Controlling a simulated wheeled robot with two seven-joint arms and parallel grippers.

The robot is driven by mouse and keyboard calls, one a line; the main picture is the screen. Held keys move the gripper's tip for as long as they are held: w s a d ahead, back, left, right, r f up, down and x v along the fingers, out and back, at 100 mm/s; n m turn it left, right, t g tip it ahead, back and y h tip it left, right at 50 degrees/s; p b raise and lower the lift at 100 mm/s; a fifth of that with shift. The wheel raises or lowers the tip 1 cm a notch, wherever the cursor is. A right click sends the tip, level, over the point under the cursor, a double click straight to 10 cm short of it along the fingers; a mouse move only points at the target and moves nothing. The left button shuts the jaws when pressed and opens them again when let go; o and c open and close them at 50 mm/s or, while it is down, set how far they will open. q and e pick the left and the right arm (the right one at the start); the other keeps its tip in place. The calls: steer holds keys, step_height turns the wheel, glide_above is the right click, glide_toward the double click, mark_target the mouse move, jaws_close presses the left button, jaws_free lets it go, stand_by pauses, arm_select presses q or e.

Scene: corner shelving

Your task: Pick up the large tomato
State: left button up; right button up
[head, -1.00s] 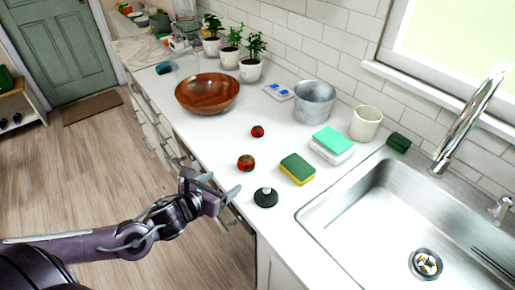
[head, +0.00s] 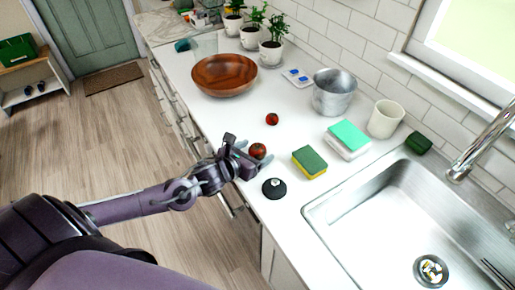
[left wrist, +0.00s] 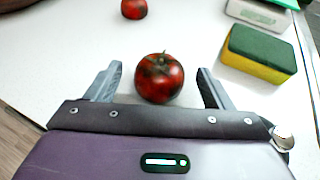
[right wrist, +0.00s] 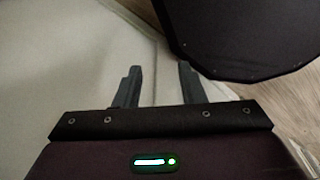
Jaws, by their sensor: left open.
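The large tomato (head: 258,150), red with dark patches, sits on the white counter near its front edge. My left gripper (head: 243,155) is open at the counter edge, right beside it. In the left wrist view the large tomato (left wrist: 159,78) lies between the two open fingers (left wrist: 160,88), with a gap on each side. A smaller tomato (head: 272,119) lies farther back on the counter and also shows at the top of the left wrist view (left wrist: 134,8). My right gripper (right wrist: 157,88) is open and empty in the right wrist view, away from the tomatoes.
A green-yellow sponge (head: 310,162) and a black round stopper (head: 274,188) are close to the large tomato. A wooden bowl (head: 224,75), metal pot (head: 334,93), white cup (head: 386,119) and the sink (head: 375,215) surround the area. The counter between tomatoes and bowl is clear.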

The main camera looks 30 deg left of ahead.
mark_target(257, 147)
arm_select(q)
steer(key=shift+x, duration=1)
steer(key=c, duration=1)
steer(key=shift+c, duration=0.3)
steer(key=shift+r, duration=0.15)
step_height(257, 147, up, 20)
steer(key=shift+s, duration=0.1)
